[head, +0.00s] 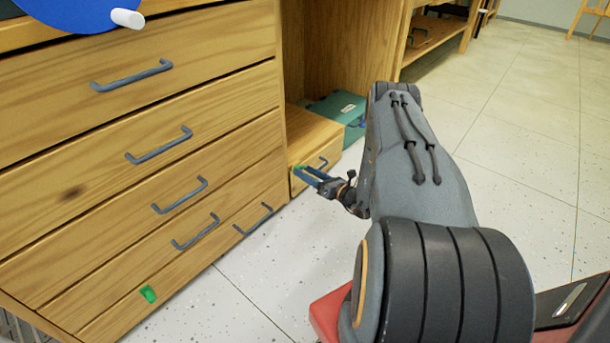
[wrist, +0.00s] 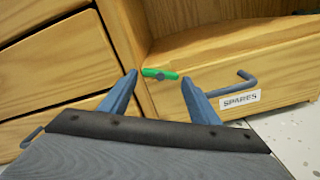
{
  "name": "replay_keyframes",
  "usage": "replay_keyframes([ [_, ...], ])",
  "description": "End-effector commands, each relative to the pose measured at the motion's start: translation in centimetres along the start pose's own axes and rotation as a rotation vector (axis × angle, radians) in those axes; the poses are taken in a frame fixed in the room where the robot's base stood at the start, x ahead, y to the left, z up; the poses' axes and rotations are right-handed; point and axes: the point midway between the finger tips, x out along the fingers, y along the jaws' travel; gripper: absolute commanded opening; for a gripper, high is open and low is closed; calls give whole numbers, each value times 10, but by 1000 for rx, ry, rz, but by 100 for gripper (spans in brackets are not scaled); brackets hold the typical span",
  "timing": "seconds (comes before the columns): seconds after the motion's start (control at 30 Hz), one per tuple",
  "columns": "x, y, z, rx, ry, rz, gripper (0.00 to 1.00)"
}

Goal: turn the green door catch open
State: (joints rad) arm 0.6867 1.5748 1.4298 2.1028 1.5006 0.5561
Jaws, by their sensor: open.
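The green door catch (wrist: 159,74) is a small bar with a grey pivot, on the front of a low wooden box labelled SPARES. In the wrist view it lies nearly level, just beyond and between the fingertips. In the head view only a bit of the green catch (head: 298,168) shows by my fingers. My gripper (wrist: 159,82) is open, its two blue fingers on either side of the catch. It also shows in the head view (head: 304,173), low in front of the box. I cannot tell whether a finger touches the catch.
The box front has a grey handle (wrist: 235,84) and a SPARES label (wrist: 240,100). A drawer cabinet (head: 68,190) with several grey handles stands at left, a green mark (head: 148,294) on its lowest drawer. A teal case (head: 340,106) sits behind the box.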

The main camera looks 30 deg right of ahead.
Motion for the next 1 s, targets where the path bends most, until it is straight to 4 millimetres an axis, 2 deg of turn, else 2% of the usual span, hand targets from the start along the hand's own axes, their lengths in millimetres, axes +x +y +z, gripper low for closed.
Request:
replay_keyframes([
  [0.1,7,0,0,0,0,1,56],
  [0.37,8,0,0,0,0,0,56],
  [0.57,8,1,0,0,0,1,26],
  [0.77,7,1,1,-56,0,1,26],
  [1.0,7,0,2,-301,-1,1,26],
])
